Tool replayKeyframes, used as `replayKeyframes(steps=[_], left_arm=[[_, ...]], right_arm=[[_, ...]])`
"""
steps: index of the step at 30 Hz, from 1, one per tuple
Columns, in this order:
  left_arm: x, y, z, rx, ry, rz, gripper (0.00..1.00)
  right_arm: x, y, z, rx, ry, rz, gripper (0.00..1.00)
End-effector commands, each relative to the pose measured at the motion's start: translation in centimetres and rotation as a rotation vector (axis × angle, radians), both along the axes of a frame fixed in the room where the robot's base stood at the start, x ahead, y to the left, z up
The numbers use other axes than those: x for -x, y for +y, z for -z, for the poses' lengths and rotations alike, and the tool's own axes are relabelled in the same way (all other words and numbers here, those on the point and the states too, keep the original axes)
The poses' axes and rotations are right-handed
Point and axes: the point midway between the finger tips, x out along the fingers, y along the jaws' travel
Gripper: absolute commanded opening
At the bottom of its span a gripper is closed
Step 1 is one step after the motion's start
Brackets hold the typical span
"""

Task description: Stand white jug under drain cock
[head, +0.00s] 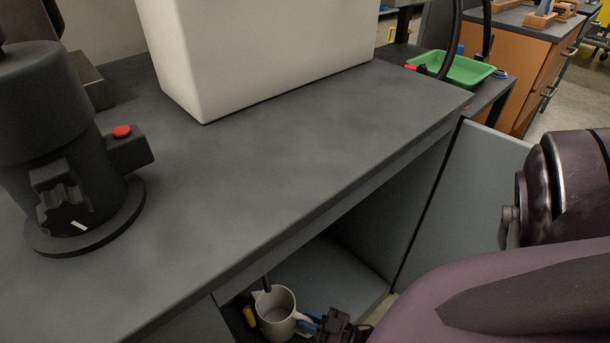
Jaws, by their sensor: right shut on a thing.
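The white jug (276,314) is upright in the open space below the bench top, at the bottom of the head view. Its mouth faces up and its handle points right. My right gripper (318,324) is beside the handle and shut on the jug; its fingertips are partly hidden at the frame's lower edge. A thin dark pipe end (266,283) comes down at the jug's mouth; it may be the drain cock, but I cannot tell whether it is over or behind the rim. The jug's base is cut off. My left gripper is not in view.
An open cabinet door (470,190) stands to the right, near my right arm. A yellow item (248,315) is left of the jug. A black device (70,150) and a large white container (250,50) stand on the bench.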

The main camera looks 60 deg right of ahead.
Motion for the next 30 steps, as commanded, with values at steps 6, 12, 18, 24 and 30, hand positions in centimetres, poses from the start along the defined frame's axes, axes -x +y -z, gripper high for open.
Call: replayKeyframes(steps=[6,12,18,24,30], left_arm=[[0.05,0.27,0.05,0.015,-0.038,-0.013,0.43],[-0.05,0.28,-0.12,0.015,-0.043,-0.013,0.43],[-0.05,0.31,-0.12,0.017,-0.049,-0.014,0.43],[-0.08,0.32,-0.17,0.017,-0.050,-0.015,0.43],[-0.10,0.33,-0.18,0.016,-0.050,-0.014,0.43]], right_arm=[[0.21,-0.02,2.18,0.001,0.005,0.000,0.00],[0.02,-0.03,1.95,0.000,0.000,0.000,0.00],[0.12,-0.03,2.32,0.001,0.003,0.000,0.22],[0.09,-0.02,2.25,0.000,0.002,0.000,0.44],[0.10,-0.02,2.23,0.000,0.002,0.000,0.44]])
